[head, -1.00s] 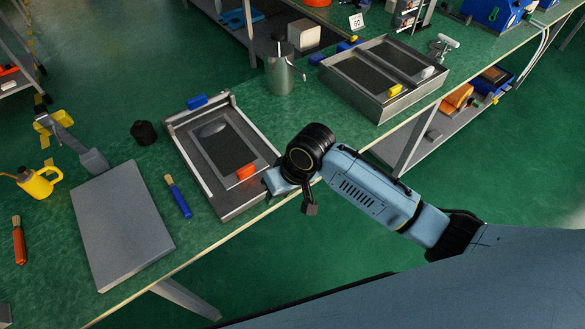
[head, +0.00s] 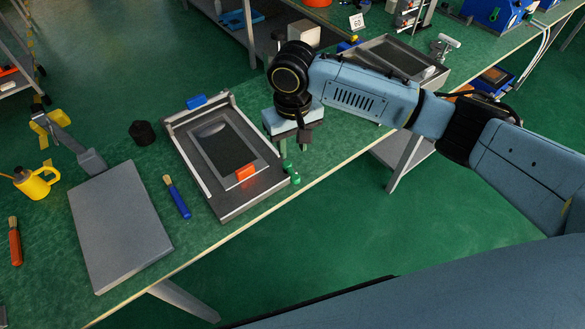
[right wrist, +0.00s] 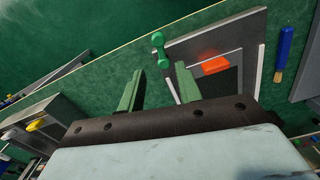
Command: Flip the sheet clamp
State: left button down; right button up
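A metal press tray (head: 183,150) with an inner frame lies on the bench. An orange block (head: 246,173) sits on the frame's front edge, a blue block (head: 197,101) at the tray's back, and a small green dumbbell-shaped piece (head: 292,173) at its right corner. I cannot tell which piece is the sheet clamp. My right gripper (head: 293,151) hangs right of the tray, pointing down, behind the green piece. In the right wrist view its fingers (right wrist: 158,70) are apart and empty, with the green piece (right wrist: 160,50) just beyond and apparently untouched. My left gripper is out of view.
A second metal tray (head: 412,52) lies behind my right arm. The bench's front edge runs close by the green piece.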

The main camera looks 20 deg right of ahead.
aim_at(292, 173)
notch_tip(292, 173, down, 9)
jog(key=shift+f+b, duration=0.1)
jog(key=shift+b, duration=0.65)
grip_shut()
